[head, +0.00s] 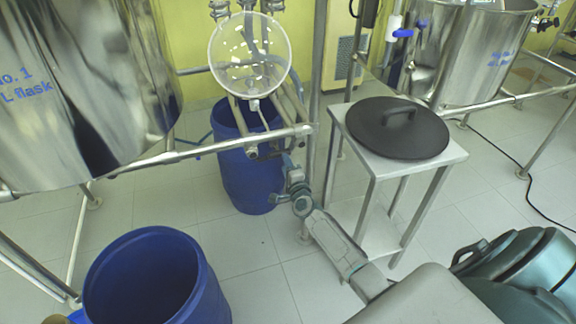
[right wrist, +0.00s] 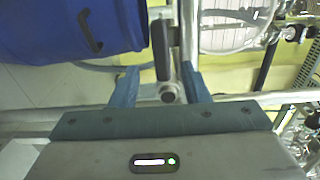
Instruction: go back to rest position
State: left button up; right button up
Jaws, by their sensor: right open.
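My right gripper (head: 290,172) reaches in from the lower right, below the round glass vessel (head: 248,55) and beside the metal frame's lower rail. In the right wrist view its two blue-grey fingers (right wrist: 160,72) are apart. A dark valve handle (right wrist: 162,45) with a round end shows between or just beyond the fingers. I cannot tell whether the fingers touch it. My left gripper is not in view.
A blue drum (head: 245,165) stands behind my right gripper, and an open blue drum (head: 155,280) is at lower left. A metal stand (head: 362,185) holding a black lid (head: 398,127) is close to the right. Large steel vessels stand left (head: 75,95) and right (head: 470,55).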

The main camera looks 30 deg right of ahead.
dwell(0.3)
jog(key=s+a+f+n+g+y+p, duration=0.1)
jog(key=s+a+f+n+g, duration=0.2)
jog(key=s+f, duration=0.5)
jog(key=s+a+f+n+g+y, duration=0.2)
jog(key=s+f+n, duration=0.35)
jog(key=f, duration=0.45)
jog(key=s+a+f+n+g+y+p, duration=0.1)
jog(key=s+a+f+n+g, duration=0.2)
jog(key=s+f, duration=0.55)
pick_arm(q)
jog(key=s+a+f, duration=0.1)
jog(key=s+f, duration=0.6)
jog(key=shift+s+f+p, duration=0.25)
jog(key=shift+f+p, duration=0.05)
jog(key=shift+p, duration=0.1)
pick_arm(e)
jog(key=s+f+n+g, duration=0.2)
jog(key=s+f+n, duration=0.1)
jog(key=s, duration=0.8)
jog(key=s+a+f+n+g, duration=0.1)
jog(key=s+f+n+g, duration=0.2)
jog(key=s+f, duration=0.3)
jog(key=s+f+n+g, duration=0.3)
jog(key=s+f, duration=0.2)
jog(key=s, duration=1.1)
jog(key=shift+a+f+n+h, duration=0.15)
jog(key=shift+f+n+h, duration=0.1)
jog(key=shift+n+h, duration=0.15)
